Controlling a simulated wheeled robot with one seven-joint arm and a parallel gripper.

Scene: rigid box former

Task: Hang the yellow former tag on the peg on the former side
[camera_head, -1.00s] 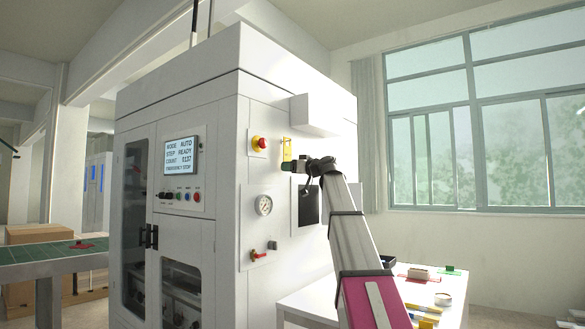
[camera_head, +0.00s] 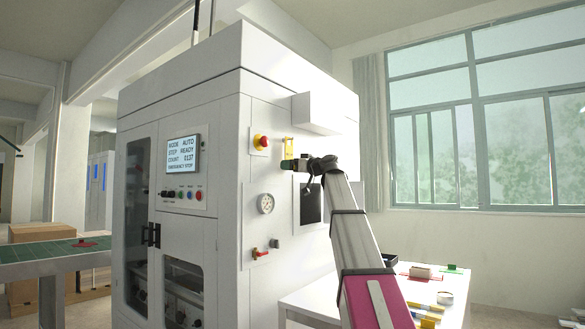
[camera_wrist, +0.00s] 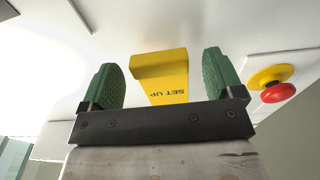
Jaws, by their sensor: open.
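The yellow tag (camera_head: 288,146) is at the white machine's side panel, just left of the white box that juts out. In the wrist view the tag (camera_wrist: 165,77) sits between the fingers, its "SET UP" lettering upside down. My gripper (camera_head: 289,164) is just below the tag's visible part. In the wrist view my gripper (camera_wrist: 165,82) is open, with a gap between the tag and each green finger pad. The peg cannot be made out, so I cannot tell how the tag is held.
A red and yellow emergency button (camera_head: 261,142) is left of the tag; it also shows in the wrist view (camera_wrist: 276,84). A gauge (camera_head: 266,204) and a red-handled valve (camera_head: 261,253) are lower. A white table (camera_head: 315,300) with small items stands at right.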

